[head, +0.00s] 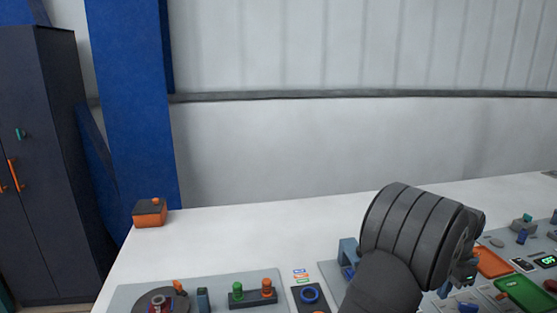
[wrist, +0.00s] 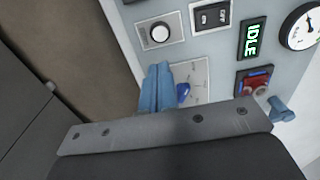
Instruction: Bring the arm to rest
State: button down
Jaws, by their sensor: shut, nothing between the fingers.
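My gripper (wrist: 165,125) shows in the wrist view as a grey metal bar with screws in front of a dark body. It is shut with nothing held, above or in front of a grey control panel (wrist: 226,62). In the head view my dark ribbed arm is at the lower right over the panels and hides most of the gripper.
A display reading IDLE (wrist: 252,38), a rocker switch (wrist: 209,16) and a gauge (wrist: 303,28) are on the panel. An orange tray (head: 492,262) and a green tray (head: 527,293) lie at right. An orange box (head: 150,213) stands at left. The table's back middle (head: 270,235) is clear.

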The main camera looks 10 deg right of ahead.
notch_tip(320, 180, up, 5)
jog(key=shift+f, duration=0.15)
jog(key=c, duration=1.2)
grip_release()
jog(key=o, duration=1.2)
jog(key=w+a+r, duration=0.1)
jog(key=w+r, duration=0.1)
jog(key=w, duration=0.4)
jog(key=w+a+r, duration=0.2)
jog(key=w+r, duration=0.1)
jog(key=w, duration=0.3)
jog(key=w+a+r, duration=0.6)
jog(key=w+a, duration=0.2)
jog(key=w, duration=0.4)
jog(key=f, duration=1)
jog(key=shift+w+a, duration=0.15)
jog(key=shift+a, duration=0.15)
